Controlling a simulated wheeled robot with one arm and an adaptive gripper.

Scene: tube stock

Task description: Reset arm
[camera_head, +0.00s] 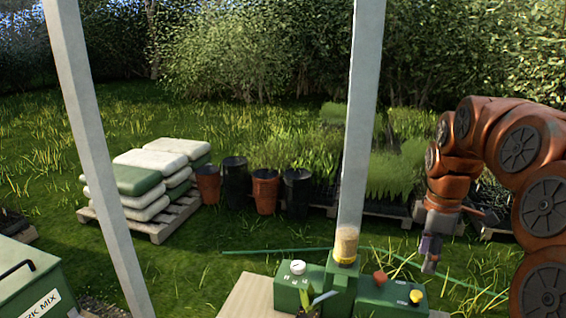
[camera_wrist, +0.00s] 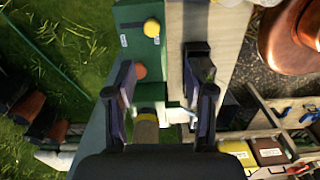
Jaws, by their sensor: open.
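My orange arm reaches in from the right edge of the head view. My gripper (camera_head: 431,258) hangs pointing down at its end, to the right of and above the green machine (camera_head: 318,285). In the wrist view the two dark fingers of my gripper (camera_wrist: 162,78) stand wide apart with nothing held between them. Beyond and between them in that view is part of the green machine (camera_wrist: 137,45), with a yellow button (camera_wrist: 152,27) and an orange knob (camera_wrist: 139,71). Whether the fingers touch anything is not seen, but they look clear.
A tan cylinder with a yellow ring (camera_head: 346,246) tops the machine, beside a pale post (camera_head: 360,120). A second post (camera_head: 95,150) stands left. Stacked sacks (camera_head: 140,180), pots (camera_head: 265,190) and plants stand behind on grass. A compartmented tray (camera_wrist: 275,125) lies right in the wrist view.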

